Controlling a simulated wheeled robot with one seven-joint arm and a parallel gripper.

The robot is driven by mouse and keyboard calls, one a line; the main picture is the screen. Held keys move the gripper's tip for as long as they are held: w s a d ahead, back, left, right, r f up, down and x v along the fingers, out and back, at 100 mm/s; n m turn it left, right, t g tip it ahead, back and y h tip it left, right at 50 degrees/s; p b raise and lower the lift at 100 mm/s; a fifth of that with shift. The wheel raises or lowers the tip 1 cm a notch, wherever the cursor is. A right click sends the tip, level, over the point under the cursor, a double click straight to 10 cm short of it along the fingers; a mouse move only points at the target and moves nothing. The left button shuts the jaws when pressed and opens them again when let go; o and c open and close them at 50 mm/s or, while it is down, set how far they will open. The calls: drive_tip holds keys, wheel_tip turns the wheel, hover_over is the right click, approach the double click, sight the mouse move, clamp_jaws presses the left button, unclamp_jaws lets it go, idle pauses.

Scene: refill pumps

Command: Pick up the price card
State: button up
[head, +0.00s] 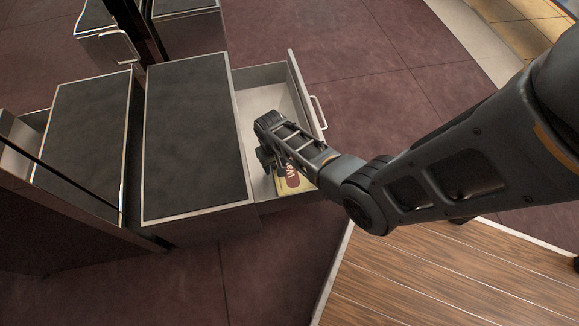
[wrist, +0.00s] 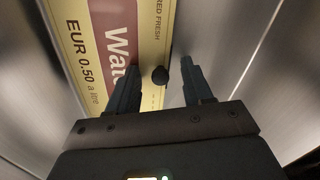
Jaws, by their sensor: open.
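The price card (wrist: 82,32) is yellow with a dark red panel and the printed text "EUR 0.50". In the head view it lies in the open drawer (head: 291,98), and only its near part (head: 285,186) shows beside my arm. My gripper (wrist: 160,82) is open, with its fingers pointing down into the drawer. In the wrist view the left finger is over the card and the right finger is past its right edge, above the drawer floor. A small dark round thing (wrist: 160,75) shows between the fingers at the card's edge; I cannot tell what it is.
The drawer has metal walls close around my gripper and a handle (head: 318,112) on its right front. A dark-topped cabinet (head: 195,135) stands left of the drawer. A wooden surface (head: 440,275) lies at the lower right. Open floor (head: 365,50) shows beyond the drawer.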

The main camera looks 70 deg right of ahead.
clamp_jaws()
idle(0.3)
drive_tip(key=shift+r, duration=0.15)
wheel_tip(320, 180, up, 23)
drive_tip(key=p, duration=1.4)
drive_tip(key=shift+p, duration=0.35)
